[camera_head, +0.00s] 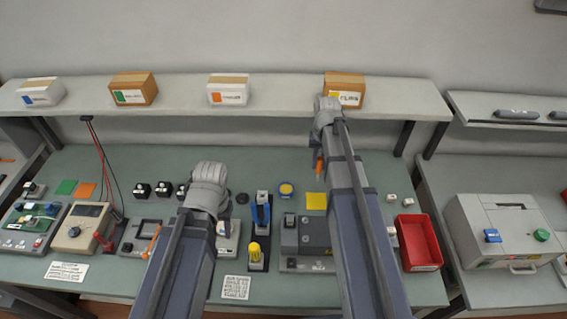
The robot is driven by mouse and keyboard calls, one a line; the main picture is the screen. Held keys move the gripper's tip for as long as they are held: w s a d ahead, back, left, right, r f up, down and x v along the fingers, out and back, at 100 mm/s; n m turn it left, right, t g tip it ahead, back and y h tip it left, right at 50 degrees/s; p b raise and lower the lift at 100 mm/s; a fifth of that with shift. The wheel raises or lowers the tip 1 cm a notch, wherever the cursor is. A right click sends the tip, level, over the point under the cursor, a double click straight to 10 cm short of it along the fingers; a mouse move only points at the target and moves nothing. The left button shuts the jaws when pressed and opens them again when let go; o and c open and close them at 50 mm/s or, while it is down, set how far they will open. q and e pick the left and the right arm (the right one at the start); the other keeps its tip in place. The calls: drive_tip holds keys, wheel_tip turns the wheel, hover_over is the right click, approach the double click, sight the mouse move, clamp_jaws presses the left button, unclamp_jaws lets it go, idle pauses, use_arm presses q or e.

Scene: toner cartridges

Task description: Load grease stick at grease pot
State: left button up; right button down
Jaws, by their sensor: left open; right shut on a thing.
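My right gripper (318,156), mostly hidden behind its own wrist, is shut on a slim orange stick (319,168), probably the grease stick. The stick points down above the back of the bench. A small round pot (286,190) with a yellow top and blue rim, likely the grease pot, stands on the bench, left of and below the stick in the picture. The stick looks apart from the pot. My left gripper (226,212) is open over the middle left of the bench, its fingers largely hidden by the wrist.
A yellow square (316,201) lies right of the pot. A grey device (304,237), a blue tool in a stand (261,213) and a red bin (419,242) are nearby. A shelf (180,111) with boxes runs behind. A meter (84,227) stands at left.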

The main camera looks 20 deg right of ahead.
sight(317, 177)
drive_tip(key=shift+d+f+b, duration=0.25)
drive_tip(key=shift+f+b, duration=0.1)
drive_tip(key=shift+f, duration=0.35)
drive_tip(key=shift+s+a+f+b, duration=0.1)
drive_tip(key=shift+a+f+b, duration=0.15)
drive_tip(key=shift+f+b, duration=0.6)
drive_tip(key=shift+b, duration=0.15)
wheel_tip(317, 177, down, 5)
drive_tip(key=b, duration=0.4)
drive_tip(key=shift+r+b, duration=0.1)
drive_tip(key=shift+b, duration=0.3)
drive_tip(key=shift+a, duration=0.1)
drive_tip(key=w+a+r+m+t+y+p, duration=0.1)
drive_tip(key=w+a+r+m+t, duration=0.1)
drive_tip(key=w+a+m, duration=0.3)
drive_tip(key=a+m+t, duration=0.1)
drive_tip(key=a+m, duration=0.1)
drive_tip(key=a, duration=0.1)
drive_tip(key=shift+a+r+t, duration=0.15)
drive_tip(key=shift+r+t, duration=0.15)
drive_tip(key=shift+t, duration=0.1)
drive_tip(key=shift+s+f, duration=0.1)
